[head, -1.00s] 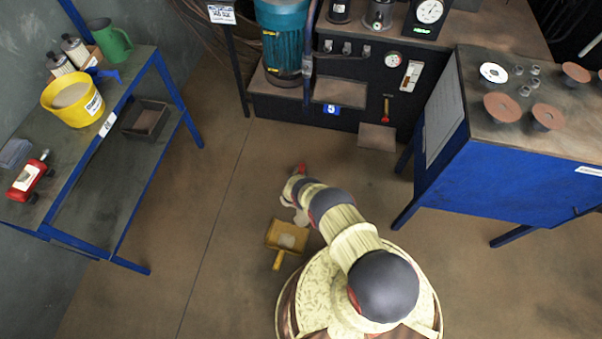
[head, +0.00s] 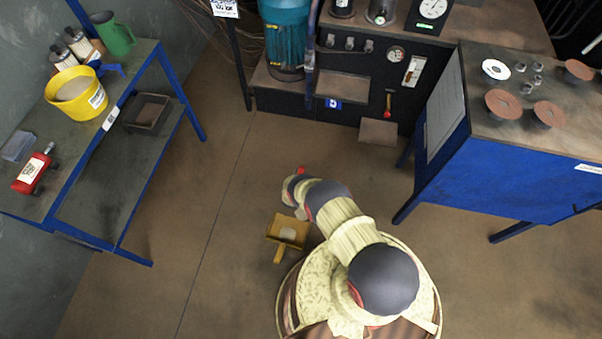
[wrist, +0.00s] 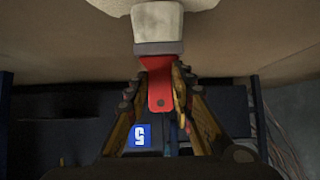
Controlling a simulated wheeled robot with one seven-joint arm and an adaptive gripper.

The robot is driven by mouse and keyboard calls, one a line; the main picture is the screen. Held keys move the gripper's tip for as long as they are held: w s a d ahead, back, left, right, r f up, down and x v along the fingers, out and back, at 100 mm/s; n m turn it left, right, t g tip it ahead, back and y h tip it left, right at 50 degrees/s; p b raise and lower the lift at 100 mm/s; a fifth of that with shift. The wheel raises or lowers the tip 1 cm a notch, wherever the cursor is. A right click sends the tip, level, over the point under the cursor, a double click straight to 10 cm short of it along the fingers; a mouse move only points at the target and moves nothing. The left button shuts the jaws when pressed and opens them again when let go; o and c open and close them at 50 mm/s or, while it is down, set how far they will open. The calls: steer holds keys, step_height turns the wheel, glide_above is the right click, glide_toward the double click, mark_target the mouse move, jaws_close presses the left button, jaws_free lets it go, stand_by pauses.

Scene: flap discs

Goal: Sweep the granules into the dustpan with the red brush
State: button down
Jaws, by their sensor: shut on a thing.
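The red brush (wrist: 159,84) is in my gripper (wrist: 160,98), whose two fingers close on its red handle from both sides in the wrist view. The brush's pale, grey-edged head (wrist: 158,25) points to the top of that view. In the head view only a small red part of the brush (head: 301,170) shows beyond my arm's end. The yellow dustpan (head: 272,229) lies on the floor just left of my base, its handle toward the picture's bottom. A pale patch of granules (head: 288,234) shows in the pan. My arm hides my fingers and nearby floor in the head view.
A blue-legged bench (head: 150,245) with a yellow bucket (head: 92,80) stands at left. A black machine stand (head: 290,105) is at the back. A blue cabinet (head: 510,180) with discs on top is at right. The floor at left centre is clear.

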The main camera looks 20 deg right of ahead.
steer(key=s+a, duration=1)
steer(key=s, duration=0.4)
steer(key=shift+f, duration=0.4)
stand_by(1.1)
steer(key=shift+s+a, duration=0.1)
steer(key=shift+r+p, duration=1.85)
steer(key=shift+r, duration=0.65)
